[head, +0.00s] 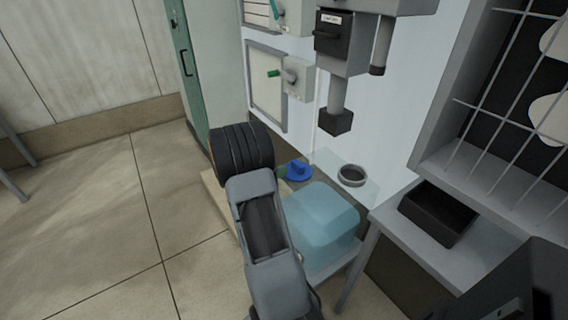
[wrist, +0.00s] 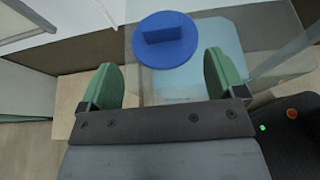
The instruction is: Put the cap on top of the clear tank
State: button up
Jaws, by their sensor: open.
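The cap is a round blue disc with a raised grip bar (head: 299,171); it also shows in the wrist view (wrist: 166,40), just beyond my fingertips. The clear tank (head: 325,225) is a see-through box with pale blue contents, and a dark ring-shaped opening (head: 352,175) on its top shows uncovered, right of the cap. In the wrist view the cap appears over the tank's clear top (wrist: 258,22); whether it rests there I cannot tell. My gripper (wrist: 162,68) is open and empty, its green fingers to either side of the cap's near edge. My arm hides part of the tank in the head view.
A black open bin (head: 438,213) sits on a grey bench (head: 398,240) to the right. A grey box with a downward spout (head: 337,95) hangs on the wall above the tank. A barred rack (head: 500,110) stands at right. The floor at left is clear.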

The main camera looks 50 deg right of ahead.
jog(key=s+a+r+m+t+y, duration=0.2)
jog(key=s+a+m+y, duration=0.1)
jog(key=a, duration=0.9)
jog(key=s+a+r+m+t+y, duration=0.2)
jog(key=a+m+y, duration=0.3)
jog(key=a, duration=0.8)
jog(key=s+a+r+m+t+y, duration=0.3)
jog(key=s+a+m+y, duration=0.1)
jog(key=a, duration=0.8)
jog(key=m+y, duration=0.1)
jog(key=m, duration=0.1)
jog(key=shift+s+a+m, duration=0.15)
jog(key=shift+a+m, duration=0.05)
jog(key=shift+m, duration=0.1)
